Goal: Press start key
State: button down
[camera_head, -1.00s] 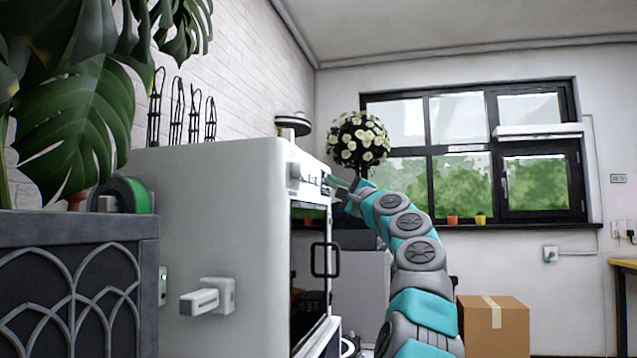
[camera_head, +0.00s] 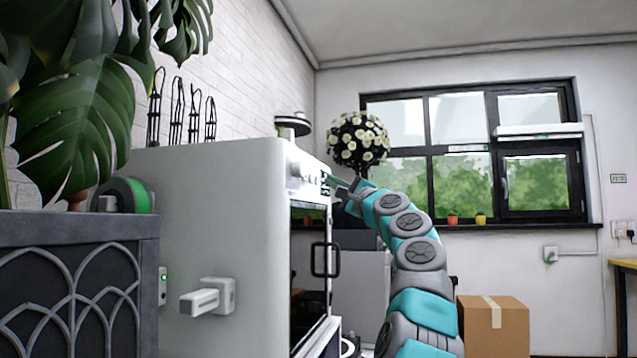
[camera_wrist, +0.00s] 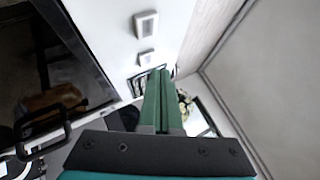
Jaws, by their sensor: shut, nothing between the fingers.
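The white machine (camera_head: 225,190) stands at the left with its front face turned to the right. Small keys (camera_head: 312,180) sit high on that face, near my gripper. In the wrist view, two raised square keys, an upper one (camera_wrist: 146,24) and a lower one (camera_wrist: 146,57), show on the white face. I cannot read which is the start key. My gripper (camera_wrist: 158,74) is shut and empty, its green fingers together, with the tips near the panel just below the lower key. In the head view my gripper (camera_head: 333,183) is small; contact cannot be told.
A dark glass door with a black handle (camera_head: 325,260) is below the keys; the handle also shows in the wrist view (camera_wrist: 40,130). A white flower ball (camera_head: 358,140) stands behind. A cardboard box (camera_head: 494,325) and a window (camera_head: 475,150) are farther right.

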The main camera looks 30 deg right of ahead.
jog(key=shift+w+a, duration=0.15)
dwell(0.4)
jog(key=shift+w+a, duration=0.15)
jog(key=shift+w, duration=0.05)
jog(key=shift+w+a, duration=0.25)
jog(key=shift+w, duration=0.05)
dwell(1.0)
jog(key=shift+s, duration=0.1)
jog(key=shift+s+d+p, duration=0.35)
jog(key=shift+s+d, duration=0.15)
jog(key=shift+s, duration=0.05)
jog(key=shift+s+d+p, duration=0.5)
jog(key=shift+s+d, duration=1.15)
jog(key=shift+s, duration=0.2)
